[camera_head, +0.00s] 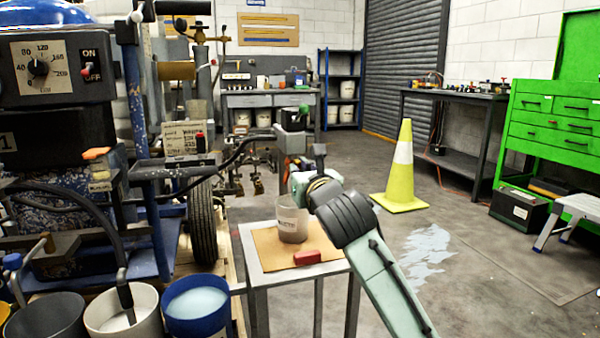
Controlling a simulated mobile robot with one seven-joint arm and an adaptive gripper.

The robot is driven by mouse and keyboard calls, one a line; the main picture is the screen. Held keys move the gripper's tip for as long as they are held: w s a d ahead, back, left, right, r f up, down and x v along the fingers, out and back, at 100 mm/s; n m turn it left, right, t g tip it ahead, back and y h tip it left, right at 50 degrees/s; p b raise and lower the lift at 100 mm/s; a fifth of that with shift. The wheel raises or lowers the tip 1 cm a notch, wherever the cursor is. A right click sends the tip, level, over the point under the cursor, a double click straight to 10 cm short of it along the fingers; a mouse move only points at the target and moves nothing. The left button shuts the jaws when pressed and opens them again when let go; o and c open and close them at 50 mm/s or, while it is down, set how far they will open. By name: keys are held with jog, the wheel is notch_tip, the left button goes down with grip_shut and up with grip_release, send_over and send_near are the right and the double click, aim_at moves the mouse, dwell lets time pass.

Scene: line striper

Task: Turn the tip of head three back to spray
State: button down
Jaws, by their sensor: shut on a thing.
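The line striper (200,150) stands at left centre with its dark wheel (202,222) and frame. Several small dark spray heads (258,184) hang in a row low on its right side. My gripper (292,180) is at the right end of this row, at the far end of my pale green arm. It is shut on what seems to be a spray tip. My wrist hides the fingers and the tip, so I cannot tell which head it is or how the tip is turned.
A small table (258,262) in front holds a clear cup (291,222) and a red block (307,257) on cardboard. Buckets (196,303) stand at lower left. A yellow cone (402,175) stands right of my arm. The floor around the cone is mostly clear.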

jog(key=c, duration=1.6)
grip_release()
jog(key=shift+c, duration=0.2)
jog(key=o, duration=0.6)
jog(key=shift+c, duration=0.2)
jog(key=b+v, duration=0.1)
jog(key=v, duration=0.6)
